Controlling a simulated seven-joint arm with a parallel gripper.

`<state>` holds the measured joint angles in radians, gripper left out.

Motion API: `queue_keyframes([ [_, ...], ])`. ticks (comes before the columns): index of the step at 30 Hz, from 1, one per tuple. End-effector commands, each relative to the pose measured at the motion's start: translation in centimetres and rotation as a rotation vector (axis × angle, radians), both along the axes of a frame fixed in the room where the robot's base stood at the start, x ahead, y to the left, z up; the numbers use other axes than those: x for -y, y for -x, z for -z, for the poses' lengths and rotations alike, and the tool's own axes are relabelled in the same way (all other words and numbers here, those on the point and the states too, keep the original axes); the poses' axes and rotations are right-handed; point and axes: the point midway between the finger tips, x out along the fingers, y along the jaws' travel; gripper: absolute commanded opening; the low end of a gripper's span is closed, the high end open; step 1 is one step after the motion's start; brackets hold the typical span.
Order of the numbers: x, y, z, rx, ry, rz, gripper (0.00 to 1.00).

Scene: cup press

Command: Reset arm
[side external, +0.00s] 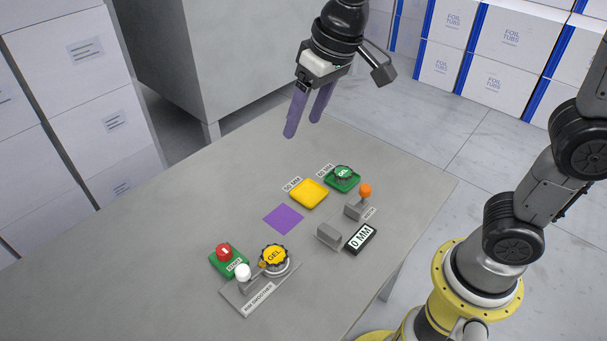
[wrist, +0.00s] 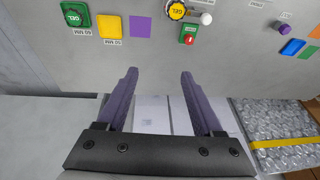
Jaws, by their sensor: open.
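My gripper (side external: 306,117) hangs in the air above the far edge of the table, its purple fingers apart and empty. In the wrist view my gripper (wrist: 158,80) shows a clear gap between its fingers, and nothing is between them. The fingers touch none of the table's items. The base of my arm stands at the right in the side external view.
The grey table (side external: 130,250) holds a yellow GEL cup (side external: 274,255) on a smoother, a red button (side external: 223,252), a purple square (side external: 284,219), a yellow tray (side external: 309,194), a green GEL cup (side external: 343,173) and a 0 MM display (side external: 361,238). Boxes surround the table.

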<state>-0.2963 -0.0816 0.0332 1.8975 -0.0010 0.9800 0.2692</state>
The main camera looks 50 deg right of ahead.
Motion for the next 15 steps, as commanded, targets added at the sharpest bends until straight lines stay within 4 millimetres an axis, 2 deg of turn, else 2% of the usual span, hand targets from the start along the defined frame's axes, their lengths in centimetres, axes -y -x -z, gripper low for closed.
queue_keyframes([
  [1,1.9,1.5,-1.0,0.034,-0.007,0.03,0.68],
  [7,7.0,7.8,-2.4,0.135,-0.004,0.101,0.68],
  [11,9.2,12.1,-1.6,0.191,0.011,0.132,0.68],
  [15,10.4,15.8,0.4,0.221,0.036,0.135,0.68],
])
